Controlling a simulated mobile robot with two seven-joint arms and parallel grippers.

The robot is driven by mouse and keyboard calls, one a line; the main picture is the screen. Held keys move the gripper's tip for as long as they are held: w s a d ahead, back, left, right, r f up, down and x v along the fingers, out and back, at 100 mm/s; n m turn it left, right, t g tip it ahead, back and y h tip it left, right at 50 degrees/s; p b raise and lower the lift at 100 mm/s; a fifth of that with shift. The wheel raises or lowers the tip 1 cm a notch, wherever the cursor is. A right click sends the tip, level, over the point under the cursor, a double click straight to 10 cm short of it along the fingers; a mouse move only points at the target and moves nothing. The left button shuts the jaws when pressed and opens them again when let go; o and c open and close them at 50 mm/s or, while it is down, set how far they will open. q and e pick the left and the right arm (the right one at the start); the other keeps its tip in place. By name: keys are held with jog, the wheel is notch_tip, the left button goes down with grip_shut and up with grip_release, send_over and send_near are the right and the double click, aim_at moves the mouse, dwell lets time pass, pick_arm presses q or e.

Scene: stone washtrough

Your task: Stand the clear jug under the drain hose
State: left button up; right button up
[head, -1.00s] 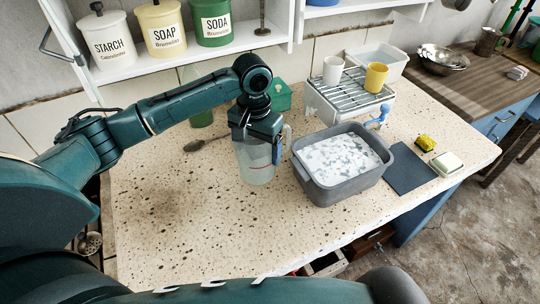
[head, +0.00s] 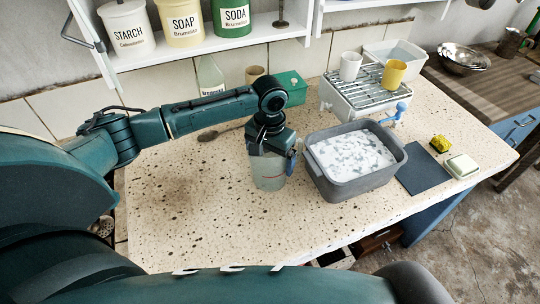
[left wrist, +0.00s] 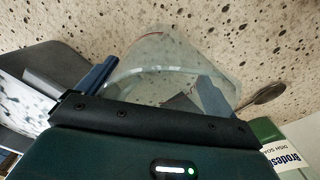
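The clear jug (head: 268,178), with a red line on its side, is upright left of the grey basin. My left gripper (head: 268,149) is over the jug's upper part, one finger on either side, and appears shut on it. In the left wrist view the clear jug (left wrist: 165,58) shows between the fingers. I cannot tell whether its base touches the worktop. A blue spout-like piece (head: 400,110) shows by the rack's front right corner; I cannot tell if it belongs to the drain hose. No hose is plainly seen. My right gripper is out of view.
The grey basin (head: 345,187) holds white suds, close to the jug's right. Behind it stands a wire rack (head: 345,92) with two cups. A dark mat (head: 424,177), sponge (head: 440,143) and soap dish (head: 461,167) lie right. The speckled worktop (head: 190,215) is clear front left.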

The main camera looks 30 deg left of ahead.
pick_arm(q)
jog(key=shift+o, duration=0.7)
jog(key=shift+r, duration=0.1)
